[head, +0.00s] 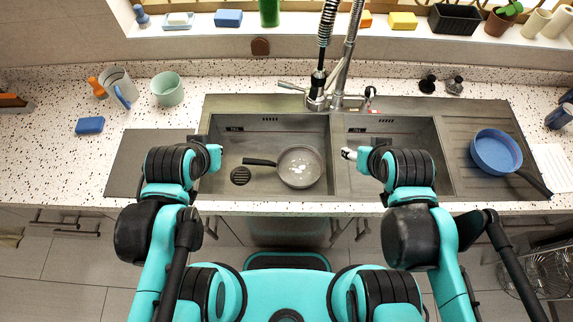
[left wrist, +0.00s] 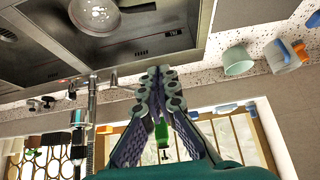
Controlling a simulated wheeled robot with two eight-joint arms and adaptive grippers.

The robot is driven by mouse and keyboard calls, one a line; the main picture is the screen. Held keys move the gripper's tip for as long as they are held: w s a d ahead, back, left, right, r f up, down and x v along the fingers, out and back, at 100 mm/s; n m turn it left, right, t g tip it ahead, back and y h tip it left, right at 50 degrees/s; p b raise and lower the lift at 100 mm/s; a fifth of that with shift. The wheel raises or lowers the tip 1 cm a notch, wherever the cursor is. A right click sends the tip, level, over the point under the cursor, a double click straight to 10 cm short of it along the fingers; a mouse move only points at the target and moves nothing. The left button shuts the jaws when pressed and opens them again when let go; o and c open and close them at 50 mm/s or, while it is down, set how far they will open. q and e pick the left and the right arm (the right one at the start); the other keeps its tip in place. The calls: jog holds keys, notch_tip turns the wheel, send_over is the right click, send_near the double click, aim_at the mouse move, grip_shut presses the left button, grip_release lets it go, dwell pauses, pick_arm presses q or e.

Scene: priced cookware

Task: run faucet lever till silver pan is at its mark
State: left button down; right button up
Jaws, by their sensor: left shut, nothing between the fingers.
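The silver pan (head: 299,166) sits in the left basin with its dark handle pointing left; it also shows in the left wrist view (left wrist: 97,14). Bright patches show inside it; I cannot tell water from glare, nor see a mark. The faucet (head: 318,98) stands behind the basins, with a lever (head: 291,87) sticking out to its left. My left gripper (head: 216,157) is over the left basin's left edge, apart from pan and lever; its fingers (left wrist: 160,75) are shut and empty. My right gripper (head: 348,153) is near the divider between the basins; its fingers are too small to judge.
A blue pan (head: 495,151) lies on the right drainboard. A mug (head: 118,86), a green cup (head: 167,89) and a blue sponge (head: 89,125) are on the counter at left. The right basin (head: 392,180) looks empty. Bottles, sponges and pots line the sill.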

pick_arm(q)
jog(key=c, duration=1.8)
grip_release()
jog(key=shift+a, duration=0.3)
jog(key=o, duration=0.5)
jog(key=shift+w, duration=0.1)
jog(key=shift+c, duration=0.2)
jog(key=w+d+r+m+g+p, duration=0.1)
jog(key=w+d+r+m+p, duration=0.15)
jog(key=w+r+m, duration=0.55)
jog(key=m+g+p, duration=0.3)
jog(key=m+g, duration=0.1)
jog(key=m, duration=0.7)
send_over(285, 83)
jog(key=s, duration=0.1)
notch_tip(285, 83, down, 17)
jog(key=shift+w+f+b, duration=0.15)
jog(key=shift+f+b, duration=0.25)
jog(key=shift+f, duration=0.8)
jog(key=shift+w+f+b, duration=0.2)
jog(key=shift+f+b, duration=0.25)
jog(key=shift+f, duration=0.75)
jog(key=shift+w+f+b, duration=0.15)
jog(key=shift+f+b, duration=0.25)
jog(key=shift+f, duration=0.8)
pick_arm(e)
jog(key=shift+w+a+r, duration=0.1)
jog(key=shift+a+r, duration=0.1)
jog(key=shift+r, duration=1.3)
